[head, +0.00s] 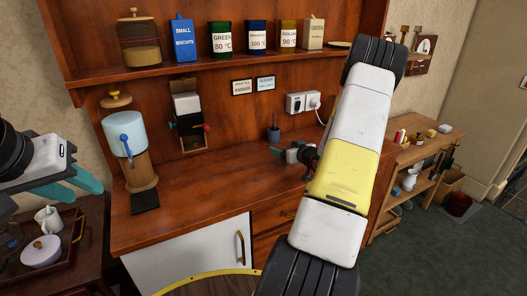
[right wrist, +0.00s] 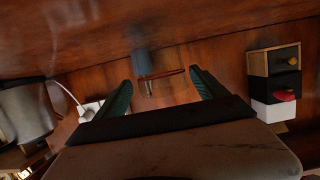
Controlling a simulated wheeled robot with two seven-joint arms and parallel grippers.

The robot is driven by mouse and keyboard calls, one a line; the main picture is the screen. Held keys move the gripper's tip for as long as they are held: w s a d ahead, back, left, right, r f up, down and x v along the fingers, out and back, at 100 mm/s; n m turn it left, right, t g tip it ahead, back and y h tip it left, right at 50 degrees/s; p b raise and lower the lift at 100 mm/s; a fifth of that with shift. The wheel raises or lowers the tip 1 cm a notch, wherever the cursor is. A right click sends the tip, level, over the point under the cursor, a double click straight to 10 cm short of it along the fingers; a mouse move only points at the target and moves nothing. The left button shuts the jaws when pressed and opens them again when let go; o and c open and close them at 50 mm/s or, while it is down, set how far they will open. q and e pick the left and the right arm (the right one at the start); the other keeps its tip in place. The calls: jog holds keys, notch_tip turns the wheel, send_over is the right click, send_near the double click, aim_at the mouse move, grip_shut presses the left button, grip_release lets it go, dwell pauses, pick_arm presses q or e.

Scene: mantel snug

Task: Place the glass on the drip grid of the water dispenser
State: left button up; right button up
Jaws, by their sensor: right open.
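The water dispenser (head: 124,134) stands at the counter's left end, with a pale tank, blue tap and wooden body. Its dark drip grid (head: 145,201) lies at its foot, with nothing visible on it. I cannot make out the glass in either view. My right gripper (head: 283,153) is over the back of the counter, partly hidden by its arm. In the right wrist view its green fingers are apart and empty (right wrist: 160,82). My left gripper (head: 82,181) is at the left, above a side table; its finger gap is unclear.
A wall-mounted box (head: 188,112) hangs right of the dispenser. A tray (head: 76,238) holds a white jug and bowl. The counter's middle is clear.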

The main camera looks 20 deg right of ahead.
aim_at(278, 145)
jog(key=x, duration=0.4)
jog(key=shift+w+a, duration=0.2)
jog(key=shift+c, duration=0.4)
jog(key=c, duration=1.4)
jog(key=shift+r, duration=0.1)
grip_shut()
jog(key=shift+r, duration=0.1)
